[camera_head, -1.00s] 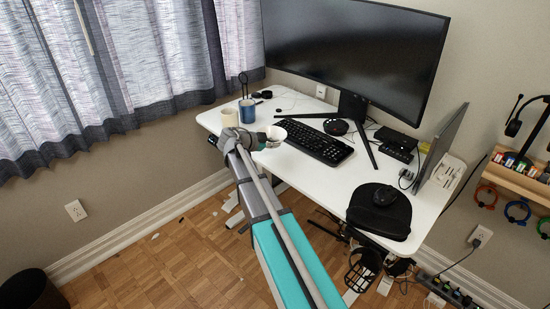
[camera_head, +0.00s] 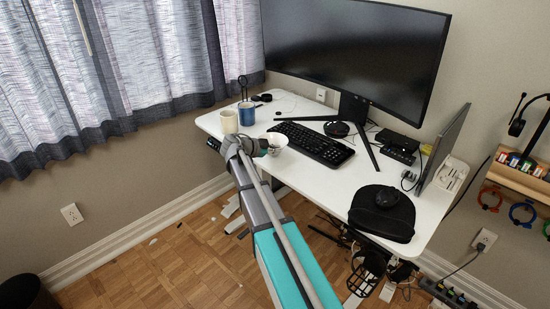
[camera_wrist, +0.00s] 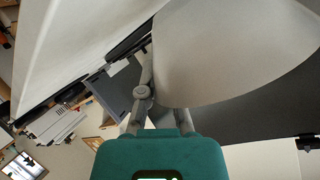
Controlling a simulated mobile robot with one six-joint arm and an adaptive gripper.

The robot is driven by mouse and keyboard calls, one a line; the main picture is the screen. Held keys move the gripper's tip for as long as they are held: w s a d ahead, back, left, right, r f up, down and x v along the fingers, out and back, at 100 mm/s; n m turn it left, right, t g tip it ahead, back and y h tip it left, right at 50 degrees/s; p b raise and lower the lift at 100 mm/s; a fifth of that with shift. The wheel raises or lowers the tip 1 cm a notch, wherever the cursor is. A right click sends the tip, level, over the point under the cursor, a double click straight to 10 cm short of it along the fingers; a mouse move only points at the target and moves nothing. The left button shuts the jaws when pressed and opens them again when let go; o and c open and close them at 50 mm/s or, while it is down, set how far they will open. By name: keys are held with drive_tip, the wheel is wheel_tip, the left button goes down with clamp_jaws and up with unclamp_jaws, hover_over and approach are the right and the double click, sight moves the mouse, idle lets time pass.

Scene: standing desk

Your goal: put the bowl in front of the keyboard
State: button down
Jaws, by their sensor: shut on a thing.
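The white bowl (camera_head: 278,140) is at the front edge of the white desk, just left of the black keyboard (camera_head: 313,143) in the head view. My gripper (camera_head: 264,146) is shut on the near side of the bowl. In the wrist view the bowl's pale surface (camera_wrist: 230,50) fills the upper right, close to the gripper (camera_wrist: 146,85), and hides much beyond it. I cannot tell whether the bowl touches the desk.
A cream mug (camera_head: 229,122) and a blue mug (camera_head: 246,114) stand left of the bowl. A large monitor (camera_head: 355,50) is behind the keyboard. A mouse (camera_head: 387,197) lies on a black pad (camera_head: 381,214) at right. Bare desk (camera_head: 335,182) lies between keyboard and pad.

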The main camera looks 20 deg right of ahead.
drive_tip(key=shift+f+b, duration=0.55)
drive_tip(key=shift+f, duration=0.3)
drive_tip(key=c, duration=0.8)
unclamp_jaws()
drive_tip(key=shift+s+a+r+p, duration=0.1)
drive_tip(key=shift+a+r+p, duration=0.25)
drive_tip(key=shift+a, duration=0.2)
drive_tip(key=p+v, duration=0.4)
drive_tip(key=v, duration=0.6)
drive_tip(key=shift+a, duration=0.4)
drive_tip(key=shift+s, duration=0.15)
